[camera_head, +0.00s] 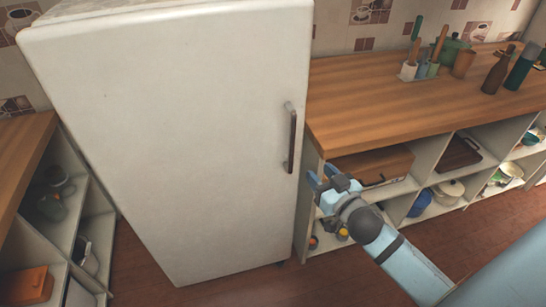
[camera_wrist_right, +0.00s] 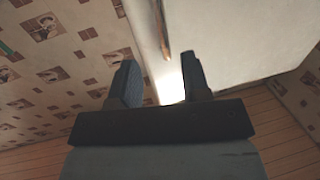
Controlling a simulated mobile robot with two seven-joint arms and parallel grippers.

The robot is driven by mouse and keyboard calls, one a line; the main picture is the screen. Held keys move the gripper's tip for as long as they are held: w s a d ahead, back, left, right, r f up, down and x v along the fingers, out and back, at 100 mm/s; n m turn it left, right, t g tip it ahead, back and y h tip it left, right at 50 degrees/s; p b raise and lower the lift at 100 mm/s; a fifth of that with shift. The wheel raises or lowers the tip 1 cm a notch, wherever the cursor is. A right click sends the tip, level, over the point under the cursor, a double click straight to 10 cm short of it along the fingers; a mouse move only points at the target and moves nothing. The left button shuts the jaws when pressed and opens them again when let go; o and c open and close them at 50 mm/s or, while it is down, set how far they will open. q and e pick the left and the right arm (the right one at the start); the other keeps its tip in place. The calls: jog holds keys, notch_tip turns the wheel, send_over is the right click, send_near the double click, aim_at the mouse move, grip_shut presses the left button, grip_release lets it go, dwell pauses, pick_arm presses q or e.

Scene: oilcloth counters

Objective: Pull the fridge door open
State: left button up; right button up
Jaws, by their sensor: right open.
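The white fridge (camera_head: 170,140) stands upright in the middle-left of the head view, and its door looks shut. Its dark vertical handle (camera_head: 291,138) is on the door's right side. My right gripper (camera_head: 322,178) is open and empty, to the right of the handle's lower end and apart from it in the picture. In the right wrist view, my right gripper (camera_wrist_right: 160,80) has its two fingers spread, with the fridge (camera_wrist_right: 240,40) beyond them and part of the handle (camera_wrist_right: 161,30) above the gap between them. My left gripper is in neither view.
A wooden counter (camera_head: 400,105) with open shelves stands right of the fridge, holding utensils (camera_head: 425,60) and bottles (camera_head: 497,70). A wooden box (camera_head: 375,165) and pots sit on the shelves. Another counter (camera_head: 22,150) is at the left. Red-brown floor (camera_head: 140,270) lies in front.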

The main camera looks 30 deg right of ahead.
aim_at(294, 142)
jog(key=w, duration=0.4)
jog(key=w+p, duration=0.1)
jog(key=w, duration=0.8)
jog(key=shift+w+d+r+p, duration=0.15)
jog(key=shift+d+r+p, duration=0.15)
jog(key=shift+r+p, duration=0.1)
jog(key=shift+w+f, duration=0.1)
jog(key=shift+w, duration=0.4)
grip_shut()
